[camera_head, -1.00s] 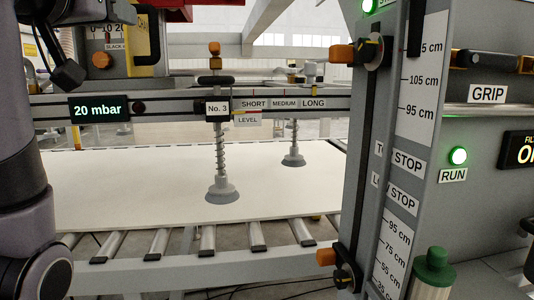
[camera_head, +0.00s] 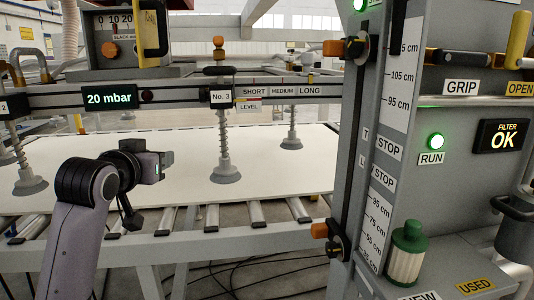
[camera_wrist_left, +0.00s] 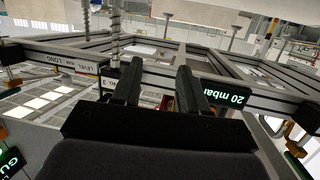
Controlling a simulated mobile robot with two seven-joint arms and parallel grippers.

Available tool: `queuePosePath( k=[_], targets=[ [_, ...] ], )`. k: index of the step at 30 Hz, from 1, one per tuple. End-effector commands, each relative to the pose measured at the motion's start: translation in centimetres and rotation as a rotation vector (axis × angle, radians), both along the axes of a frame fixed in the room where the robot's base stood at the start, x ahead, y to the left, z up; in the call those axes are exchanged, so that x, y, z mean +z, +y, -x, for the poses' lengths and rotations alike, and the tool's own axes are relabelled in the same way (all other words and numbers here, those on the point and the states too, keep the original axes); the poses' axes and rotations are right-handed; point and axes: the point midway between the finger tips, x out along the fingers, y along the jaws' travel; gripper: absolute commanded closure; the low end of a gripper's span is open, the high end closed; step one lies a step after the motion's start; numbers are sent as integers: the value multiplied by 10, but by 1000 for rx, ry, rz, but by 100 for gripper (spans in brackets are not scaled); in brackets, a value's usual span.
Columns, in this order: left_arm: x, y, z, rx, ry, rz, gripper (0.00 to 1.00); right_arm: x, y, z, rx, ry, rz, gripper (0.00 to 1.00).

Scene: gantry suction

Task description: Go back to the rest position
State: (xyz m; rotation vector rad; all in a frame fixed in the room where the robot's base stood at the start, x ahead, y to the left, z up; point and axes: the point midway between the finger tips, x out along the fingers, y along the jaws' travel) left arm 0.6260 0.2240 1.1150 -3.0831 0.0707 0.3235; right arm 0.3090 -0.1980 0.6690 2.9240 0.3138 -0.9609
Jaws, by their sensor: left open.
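My left gripper (camera_head: 166,166) is at the left of the head view, in front of the roller table's edge and the white sheet (camera_head: 270,165). It is open, with nothing between its fingers. In the left wrist view its two black fingers (camera_wrist_left: 158,82) stand apart, and the 20 mbar display appears upside down beside them. My right gripper is in neither view.
A gantry beam (camera_head: 180,97) with a 20 mbar display (camera_head: 108,97) and suction cups (camera_head: 224,174) spans the sheet. A grey post with a centimetre scale (camera_head: 401,75) stands right. Its panel has a lit green RUN lamp (camera_head: 436,141), a FILTER OK display (camera_head: 501,135) and a green-capped filter (camera_head: 408,250).

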Motion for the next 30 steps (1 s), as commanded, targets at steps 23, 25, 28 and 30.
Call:
queuePosePath(
  k=[23, 25, 28, 30],
  targets=[
    [-325, -12, 160, -94, 295, -34, 57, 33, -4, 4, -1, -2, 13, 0],
    [-344, -14, 187, -104, 320, -34, 57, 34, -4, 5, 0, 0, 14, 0],
    [-367, -16, 227, -117, 356, -32, 57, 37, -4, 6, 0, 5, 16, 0],
    [-379, -17, 254, -126, 378, -29, 57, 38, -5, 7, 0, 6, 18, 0]
  ],
)
